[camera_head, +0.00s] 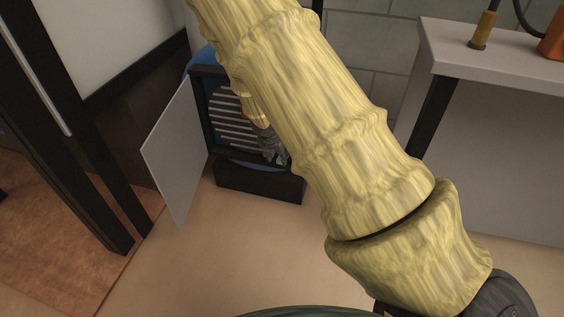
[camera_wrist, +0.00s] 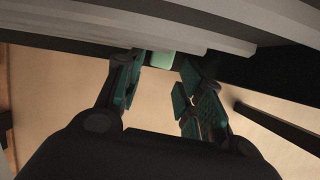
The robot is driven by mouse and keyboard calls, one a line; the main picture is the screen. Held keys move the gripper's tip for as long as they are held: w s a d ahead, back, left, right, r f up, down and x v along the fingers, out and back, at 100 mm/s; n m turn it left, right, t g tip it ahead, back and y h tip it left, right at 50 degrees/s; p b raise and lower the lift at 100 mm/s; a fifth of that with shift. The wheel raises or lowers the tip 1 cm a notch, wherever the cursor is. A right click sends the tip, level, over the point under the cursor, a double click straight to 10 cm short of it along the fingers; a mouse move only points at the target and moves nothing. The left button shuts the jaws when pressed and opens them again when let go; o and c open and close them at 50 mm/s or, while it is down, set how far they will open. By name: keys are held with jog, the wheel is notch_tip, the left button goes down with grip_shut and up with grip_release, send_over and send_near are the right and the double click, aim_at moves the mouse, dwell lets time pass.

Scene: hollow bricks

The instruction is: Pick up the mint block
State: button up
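The mint block (camera_wrist: 159,60) is a small pale green piece in the upper middle of the wrist view, against the edge of a light slatted surface. My gripper (camera_wrist: 159,68) is open, with one dark and teal finger on each side of the block. A gap shows on both sides, so the fingers look apart from it. In the head view my gripper (camera_head: 270,146) is small, at the opening of a dark cabinet, partly hidden behind my arm. I cannot make out the block for certain there.
The dark cabinet (camera_head: 258,184) has light slats (camera_head: 228,118) inside, and its grey door (camera_head: 178,150) stands open to the left. A grey-topped workbench (camera_head: 490,62) is at the right. The floor (camera_head: 245,240) in front of the cabinet is clear.

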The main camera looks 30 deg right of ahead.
jog(key=b+x, duration=0.2)
jog(key=x, duration=0.1)
jog(key=shift+f, duration=0.25)
jog(key=c, duration=0.6)
jog(key=shift+o, duration=0.2)
jog(key=shift+r, duration=0.1)
